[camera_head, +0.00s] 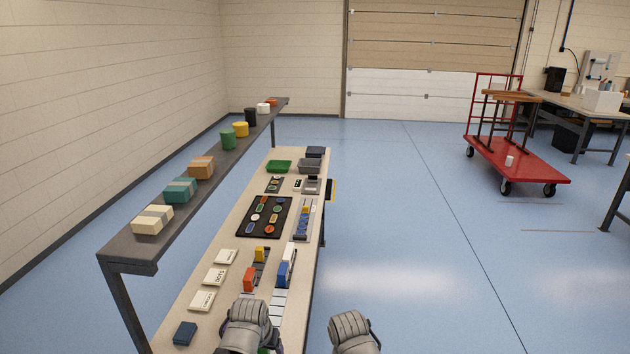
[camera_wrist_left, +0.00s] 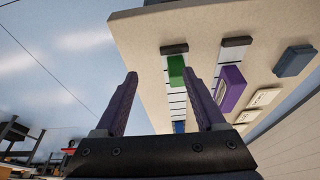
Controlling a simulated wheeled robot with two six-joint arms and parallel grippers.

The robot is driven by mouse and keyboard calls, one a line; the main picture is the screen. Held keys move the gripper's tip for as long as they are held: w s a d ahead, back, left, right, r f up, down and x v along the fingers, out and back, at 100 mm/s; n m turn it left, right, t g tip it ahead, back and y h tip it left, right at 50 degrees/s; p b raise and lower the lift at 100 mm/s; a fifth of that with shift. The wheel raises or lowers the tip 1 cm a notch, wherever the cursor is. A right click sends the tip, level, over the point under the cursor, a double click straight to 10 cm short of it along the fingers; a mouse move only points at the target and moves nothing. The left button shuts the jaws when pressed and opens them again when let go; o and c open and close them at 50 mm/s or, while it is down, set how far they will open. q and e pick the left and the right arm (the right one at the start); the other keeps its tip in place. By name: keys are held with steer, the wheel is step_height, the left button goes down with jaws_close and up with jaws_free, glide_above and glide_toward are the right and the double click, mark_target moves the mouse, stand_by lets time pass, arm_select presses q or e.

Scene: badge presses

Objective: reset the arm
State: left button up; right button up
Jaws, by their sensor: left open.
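My left gripper (camera_wrist_left: 161,76) is open in the left wrist view, with nothing between its two dark fingers. Past the fingers is the bench top with a green block (camera_wrist_left: 176,70) on a striped rail and a purple block (camera_wrist_left: 232,88) beside it. In the head view my left arm (camera_head: 247,325) is over the near end of the long bench (camera_head: 180,306), and its fingers are hidden. My right arm (camera_head: 352,333) shows at the bottom, right of the bench over the floor; its gripper is out of frame.
Red (camera_head: 249,279) and blue (camera_head: 284,273) press blocks stand just beyond my left arm. White cards, a dark blue block (camera_head: 185,333) and a black tray (camera_head: 244,229) lie on the bench. A raised shelf (camera_head: 125,245) runs along the left. Floor right of the bench is clear.

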arm_select(q)
steer(key=s+d+m+g+y, duration=0.1)
steer(key=s+d+g, duration=0.3)
steer(key=s+d, duration=0.5)
steer(key=shift+s+f+m+y, duration=0.3)
steer(key=shift+f+m, duration=0.15)
steer(key=shift+m, duration=0.45)
